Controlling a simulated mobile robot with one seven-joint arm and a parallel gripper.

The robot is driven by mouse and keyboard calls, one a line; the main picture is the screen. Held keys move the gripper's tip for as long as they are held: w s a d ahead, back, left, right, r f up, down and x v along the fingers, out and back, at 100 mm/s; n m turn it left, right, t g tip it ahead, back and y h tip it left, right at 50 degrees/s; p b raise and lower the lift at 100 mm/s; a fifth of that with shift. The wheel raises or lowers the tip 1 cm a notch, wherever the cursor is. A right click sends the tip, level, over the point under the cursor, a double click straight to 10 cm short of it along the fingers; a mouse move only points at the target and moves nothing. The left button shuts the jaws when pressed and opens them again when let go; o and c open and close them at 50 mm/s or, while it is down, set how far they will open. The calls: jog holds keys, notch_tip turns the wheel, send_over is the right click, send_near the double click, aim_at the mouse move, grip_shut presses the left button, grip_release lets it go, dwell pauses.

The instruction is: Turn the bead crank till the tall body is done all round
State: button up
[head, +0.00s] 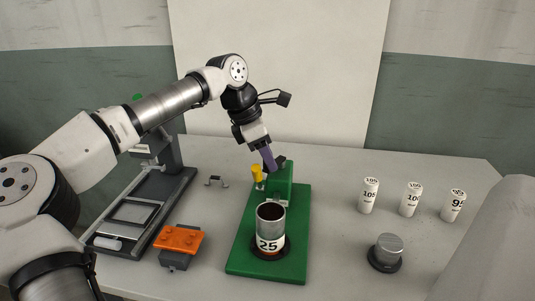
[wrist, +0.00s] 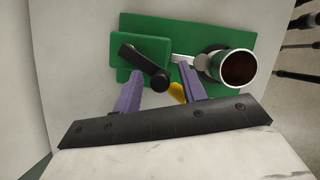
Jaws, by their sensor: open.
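The tall body (head: 270,241) is an open-topped can with a white band marked 25, upright on a dark round rest on the green beading machine (head: 240,264). In the wrist view the can (wrist: 219,68) stands to the right of the crank. My gripper (head: 270,166) is above the housing, pointing down. In the wrist view its purple fingers (wrist: 160,72) are open, with the crank knob between them. I cannot tell whether either finger touches the knob.
A yellow piece (head: 257,173) stands beside the housing. An orange block (head: 178,239) on a grey stand and a grey frame device (head: 165,208) are at left. Three white labelled cylinders (head: 410,200) and a grey knobbed disc (head: 386,252) are at right.

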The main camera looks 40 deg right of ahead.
jog(key=shift+f, duration=0.15)
jog(key=shift+c, duration=0.4)
grip_shut()
jog(key=shift+m+p, duration=0.3)
jog(key=shift+p, duration=0.1)
